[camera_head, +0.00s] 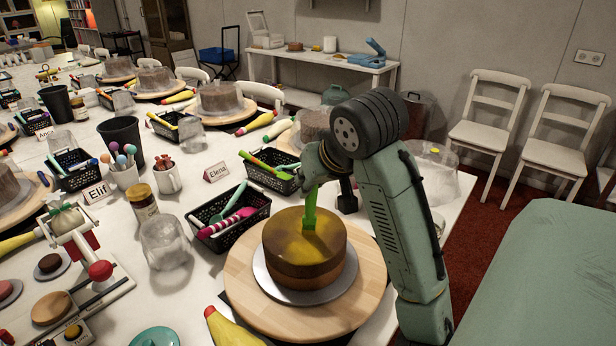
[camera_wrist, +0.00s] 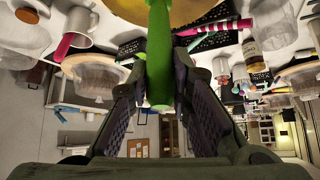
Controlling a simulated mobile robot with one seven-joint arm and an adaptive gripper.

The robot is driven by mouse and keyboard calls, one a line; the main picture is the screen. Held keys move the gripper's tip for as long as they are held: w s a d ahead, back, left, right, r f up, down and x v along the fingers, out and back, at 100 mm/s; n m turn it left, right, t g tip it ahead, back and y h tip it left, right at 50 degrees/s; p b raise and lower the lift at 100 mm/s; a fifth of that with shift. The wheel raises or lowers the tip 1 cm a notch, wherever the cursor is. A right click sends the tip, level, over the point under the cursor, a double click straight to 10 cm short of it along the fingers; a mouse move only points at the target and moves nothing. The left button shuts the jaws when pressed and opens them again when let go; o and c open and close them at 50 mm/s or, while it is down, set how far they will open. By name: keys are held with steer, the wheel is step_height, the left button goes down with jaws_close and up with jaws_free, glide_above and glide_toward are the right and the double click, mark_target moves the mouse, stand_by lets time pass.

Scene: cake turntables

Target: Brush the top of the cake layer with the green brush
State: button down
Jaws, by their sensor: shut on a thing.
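The cake layer (camera_head: 292,262) is round and brown, on a grey board (camera_head: 264,282) on a round wooden turntable (camera_head: 371,293). Its top has a yellowish sheen over much of it, with browner parts. My gripper (camera_head: 312,186) is above the cake, shut on the green brush (camera_head: 309,211). The brush is nearly upright, and its wide lower end appears to touch the cake top near the middle. In the wrist view the green handle (camera_wrist: 160,55) passes between the dark fingers of my gripper (camera_wrist: 160,82). My forearm hides the area right of the cake.
A black basket (camera_head: 232,240) with a pink-striped tool stands left of the cake, with a glass jar (camera_head: 165,243) beyond it. A yellow piping bag (camera_head: 232,330) lies at the turntable's front left. An "Elena" card (camera_head: 216,172) and another basket (camera_head: 270,180) stand behind.

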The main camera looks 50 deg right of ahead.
steer(key=shift+s+a, duration=0.15)
steer(key=shift+s, duration=0.4)
steer(key=shift+s+a, duration=0.15)
steer(key=shift+s, duration=0.4)
steer(key=shift+s+d, duration=0.9)
steer(key=shift+s, duration=1.25)
steer(key=w+d, duration=0.4)
steer(key=w, duration=1)
step_height(320, 180, up, 7)
stand_by(0.7)
